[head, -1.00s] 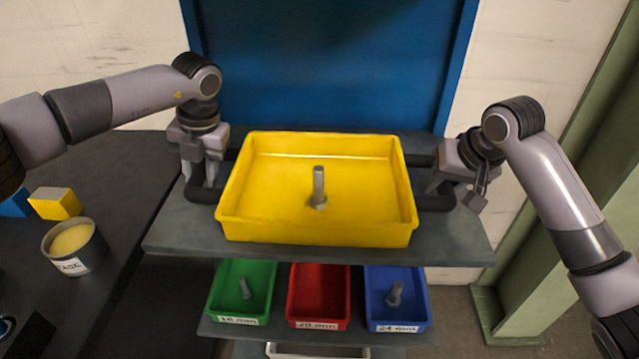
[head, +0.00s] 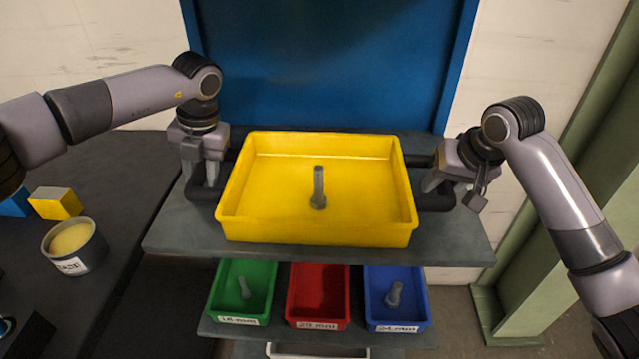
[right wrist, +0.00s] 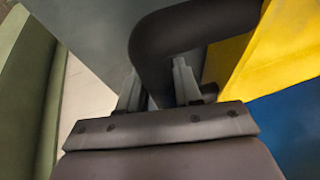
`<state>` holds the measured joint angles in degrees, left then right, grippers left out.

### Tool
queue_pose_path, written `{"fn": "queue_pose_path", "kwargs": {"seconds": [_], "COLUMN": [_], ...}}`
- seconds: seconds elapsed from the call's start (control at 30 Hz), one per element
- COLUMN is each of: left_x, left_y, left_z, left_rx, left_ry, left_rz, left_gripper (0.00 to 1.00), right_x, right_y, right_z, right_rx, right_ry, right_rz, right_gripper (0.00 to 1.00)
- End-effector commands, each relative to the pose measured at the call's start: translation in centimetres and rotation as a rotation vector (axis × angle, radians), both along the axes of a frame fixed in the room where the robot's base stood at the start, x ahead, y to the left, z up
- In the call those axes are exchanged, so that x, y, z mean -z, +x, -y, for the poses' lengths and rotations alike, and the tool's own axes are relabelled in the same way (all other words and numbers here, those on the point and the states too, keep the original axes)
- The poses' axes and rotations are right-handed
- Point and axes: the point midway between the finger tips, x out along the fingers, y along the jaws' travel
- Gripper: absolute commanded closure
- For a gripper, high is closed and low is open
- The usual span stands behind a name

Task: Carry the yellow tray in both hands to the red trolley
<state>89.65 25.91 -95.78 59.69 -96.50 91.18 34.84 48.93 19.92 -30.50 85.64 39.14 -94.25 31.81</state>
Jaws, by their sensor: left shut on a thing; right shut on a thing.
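The yellow tray (head: 275,228) is level in the middle of the head view, over a grey shelf board (head: 180,226). My left gripper (head: 203,182) is shut on the left handle. My right gripper (head: 436,184) is shut on the right handle; the right wrist view shows its fingers (right wrist: 158,92) on either side of the dark tube (right wrist: 165,45). I cannot tell whether the tray touches the board. No red trolley shows.
Below, a shelf holds a green bin (head: 240,293), a red bin (head: 318,295) and a blue bin (head: 397,298). A dark bench (head: 120,210) at left carries a tin (head: 75,247) and a yellow block (head: 55,203). A green post (head: 560,220) stands at right.

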Motion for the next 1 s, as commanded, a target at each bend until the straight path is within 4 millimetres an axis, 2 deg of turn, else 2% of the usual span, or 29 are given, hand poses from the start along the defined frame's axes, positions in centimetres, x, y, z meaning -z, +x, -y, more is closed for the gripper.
{"fn": "queue_pose_path", "kwargs": {"seconds": [0.37, 0.8, 1.0], "left_x": [-1.2, -4.3, -5.2], "left_y": [0.1, 0.1, 0.1], "left_z": [0.0, 0.0, 0.0], "left_rx": [-0.001, -0.001, -0.001], "left_ry": [-0.001, -0.001, -0.001], "left_rz": [0.005, 0.004, 0.004], "left_gripper": [1.0, 1.0, 1.0], "right_x": [-1.1, -4.3, -5.2], "right_y": [0.1, 0.1, 0.1], "right_z": [0.0, 0.0, 0.0], "right_rx": [0.0, 0.001, 0.001], "right_ry": [0.002, 0.001, 0.001], "right_rz": [0.005, 0.005, 0.005], "right_gripper": [1.0, 1.0, 1.0]}}
